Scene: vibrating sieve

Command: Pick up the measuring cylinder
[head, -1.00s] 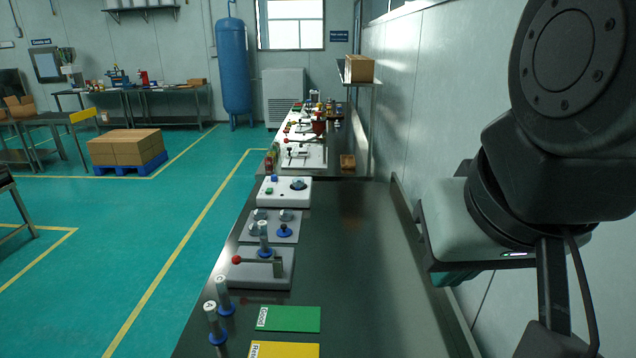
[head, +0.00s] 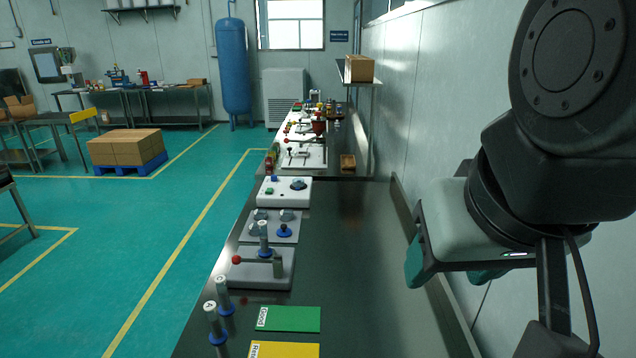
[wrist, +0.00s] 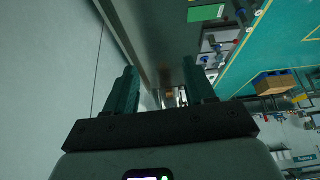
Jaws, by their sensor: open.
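A third similar cylinder (head: 263,237) stands farther back, by the red-knobbed lever device. My gripper (head: 450,272) is open and empty, to the right of the cylinders, near the wall. In the wrist view my gripper (wrist: 160,72) shows its two teal fingers spread apart with nothing between them. The cylinders are too small to tell apart in that view.
A green card (head: 288,319) and a yellow card (head: 285,350) lie right of the cylinders. The white lever device (head: 250,275), a grey knob plate (head: 288,217) and a white control box (head: 303,190) stand behind. The right part of the metal bench (head: 370,280) is clear.

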